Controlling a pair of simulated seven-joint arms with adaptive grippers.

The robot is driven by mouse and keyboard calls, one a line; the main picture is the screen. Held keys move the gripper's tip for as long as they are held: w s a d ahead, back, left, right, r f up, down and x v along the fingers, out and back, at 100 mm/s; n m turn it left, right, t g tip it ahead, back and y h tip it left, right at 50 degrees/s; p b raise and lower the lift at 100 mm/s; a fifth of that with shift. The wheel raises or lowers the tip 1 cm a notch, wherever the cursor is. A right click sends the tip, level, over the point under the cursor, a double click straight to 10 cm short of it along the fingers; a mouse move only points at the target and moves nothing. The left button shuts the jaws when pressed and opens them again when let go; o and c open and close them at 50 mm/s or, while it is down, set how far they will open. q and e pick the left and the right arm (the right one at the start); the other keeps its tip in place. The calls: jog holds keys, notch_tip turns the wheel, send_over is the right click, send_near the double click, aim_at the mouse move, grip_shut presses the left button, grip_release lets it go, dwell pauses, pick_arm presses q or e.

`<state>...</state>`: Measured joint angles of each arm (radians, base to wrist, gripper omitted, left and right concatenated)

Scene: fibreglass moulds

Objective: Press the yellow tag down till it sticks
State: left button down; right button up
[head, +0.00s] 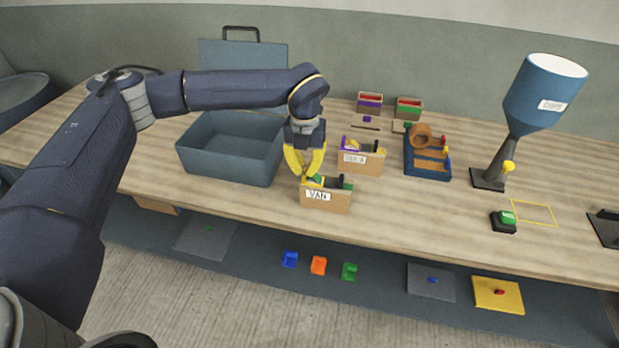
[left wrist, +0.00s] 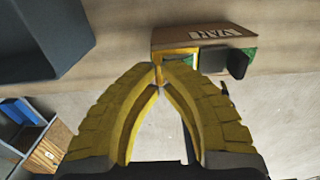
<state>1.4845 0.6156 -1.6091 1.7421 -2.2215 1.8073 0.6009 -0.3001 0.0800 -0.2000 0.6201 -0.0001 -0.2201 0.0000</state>
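A small wooden box (head: 332,203) with a white label reading "VAN" stands near the table's front edge; it also shows in the left wrist view (left wrist: 200,36). A small yellow piece (left wrist: 178,53) lies at one end of this box, beside green and black pieces; I take it for the yellow tag. My left gripper (head: 308,178) points down at the box's left end. In the left wrist view its yellow fingers (left wrist: 160,70) meet at the tips, with nothing clearly held. The tips are right by the yellow piece; contact cannot be told. My right gripper is not in view.
A second labelled box (head: 372,162) stands just behind. A large grey-blue bin (head: 225,165) is to the left. A blue tray (head: 428,172), a funnel stand (head: 515,150) and a yellow outline (head: 533,213) are to the right. Table at front right is mostly clear.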

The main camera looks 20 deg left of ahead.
pick_arm(q)
jog(key=shift+f, duration=0.35)
dwell(0.5)
jog(key=shift+r, duration=3.5)
